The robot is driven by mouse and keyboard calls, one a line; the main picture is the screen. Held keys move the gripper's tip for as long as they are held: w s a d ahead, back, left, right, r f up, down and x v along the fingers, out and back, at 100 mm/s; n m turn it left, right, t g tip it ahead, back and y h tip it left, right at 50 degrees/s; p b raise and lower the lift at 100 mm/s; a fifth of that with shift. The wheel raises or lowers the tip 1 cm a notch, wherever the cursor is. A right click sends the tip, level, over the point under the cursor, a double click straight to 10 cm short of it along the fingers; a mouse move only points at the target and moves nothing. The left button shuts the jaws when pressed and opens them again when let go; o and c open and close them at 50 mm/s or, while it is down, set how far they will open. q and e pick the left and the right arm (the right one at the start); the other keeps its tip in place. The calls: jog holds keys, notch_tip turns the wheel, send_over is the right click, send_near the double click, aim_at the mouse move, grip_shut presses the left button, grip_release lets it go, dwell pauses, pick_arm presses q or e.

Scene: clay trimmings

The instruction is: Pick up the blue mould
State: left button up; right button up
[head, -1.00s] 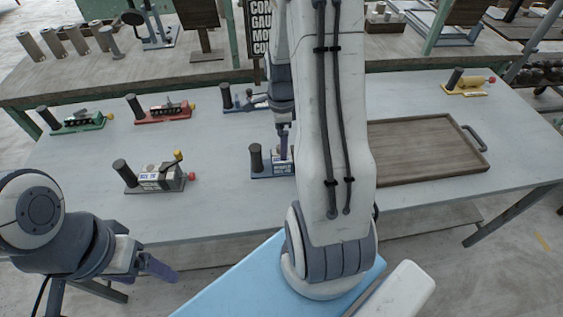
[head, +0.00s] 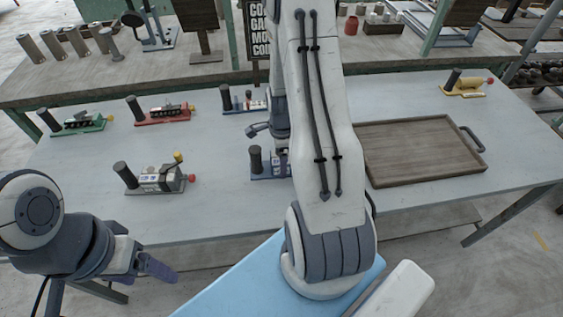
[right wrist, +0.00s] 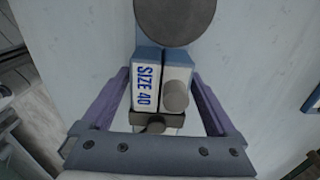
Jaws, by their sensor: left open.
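A blue mould (head: 258,175) with a dark upright cylinder sits near the table's middle, partly hidden by my right arm. In the right wrist view the blue mould (right wrist: 145,85) shows a white block marked SIZE 40 and a grey knob. My right gripper (right wrist: 160,76) is open, with its purple fingers on either side of this block and narrow gaps showing. Another blue mould (head: 229,104) stands farther back, its right end close to my right arm. My left gripper (head: 158,268) is open and empty, low at the left in front of the table.
A grey mould (head: 155,179) with yellow and red knobs stands to the left. Green (head: 78,123), red (head: 165,112) and yellow (head: 467,87) moulds stand farther back. A wooden tray (head: 425,121) lies at the right. The front left of the table is clear.

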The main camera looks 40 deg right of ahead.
grip_shut()
jog(key=shift+r, duration=0.15)
